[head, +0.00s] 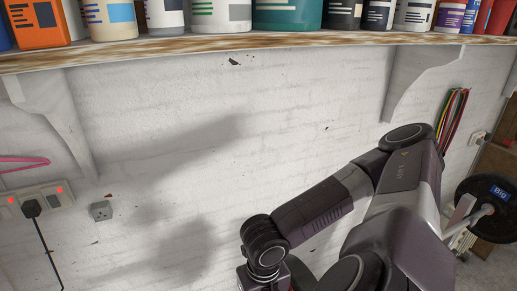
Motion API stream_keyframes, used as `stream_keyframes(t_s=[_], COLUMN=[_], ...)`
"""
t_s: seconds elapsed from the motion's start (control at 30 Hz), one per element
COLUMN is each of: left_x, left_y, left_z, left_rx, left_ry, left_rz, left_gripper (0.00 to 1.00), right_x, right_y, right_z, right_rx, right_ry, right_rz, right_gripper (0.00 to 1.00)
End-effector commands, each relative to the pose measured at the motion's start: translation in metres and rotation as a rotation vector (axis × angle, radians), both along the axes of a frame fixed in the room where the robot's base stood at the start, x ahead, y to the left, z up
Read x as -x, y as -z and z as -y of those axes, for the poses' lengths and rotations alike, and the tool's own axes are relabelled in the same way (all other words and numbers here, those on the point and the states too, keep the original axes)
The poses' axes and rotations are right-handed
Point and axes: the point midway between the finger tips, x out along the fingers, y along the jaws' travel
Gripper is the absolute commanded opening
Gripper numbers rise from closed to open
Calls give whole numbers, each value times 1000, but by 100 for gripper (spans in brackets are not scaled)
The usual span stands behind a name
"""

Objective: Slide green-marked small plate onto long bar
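No green-marked small plate shows in the head view. At the far right, a black weight plate (476,189) with a blue label reading "Big" stands upright. The metal end of a bar (484,212) sticks out from the plate's middle, toward the lower left. Most of the bar is hidden or out of frame, so I cannot tell its length. My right arm reaches in from the lower right and bends down at the bottom middle. Its gripper is below the picture edge. My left arm and gripper do not show.
A wooden shelf (300,41) with several bottles and tubs runs across the top on white brackets (415,82). A socket (60,194) with a black plug is at lower left, near a pink hanger (22,162). Coloured bands (452,115) hang at right, left of a wooden cabinet (497,160).

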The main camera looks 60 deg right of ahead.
Motion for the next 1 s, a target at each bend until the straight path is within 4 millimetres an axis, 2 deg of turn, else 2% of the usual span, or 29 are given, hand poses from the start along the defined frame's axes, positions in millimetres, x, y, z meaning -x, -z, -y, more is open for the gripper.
stream_keyframes(t_s=[0.47,0.5,0.67,1.0], left_x=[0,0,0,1], left_y=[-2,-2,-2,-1], left_z=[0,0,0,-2], left_rx=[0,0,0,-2], left_ry=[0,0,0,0], left_rz=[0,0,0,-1], left_gripper=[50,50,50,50], right_x=[2,2,3,5], right_y=[-1,-1,-1,1], right_z=[4,4,4,5], right_rx=[0,0,0,2], right_ry=[-2,-2,-2,0], right_rz=[4,4,2,-5], right_gripper=[0,20,37,39])
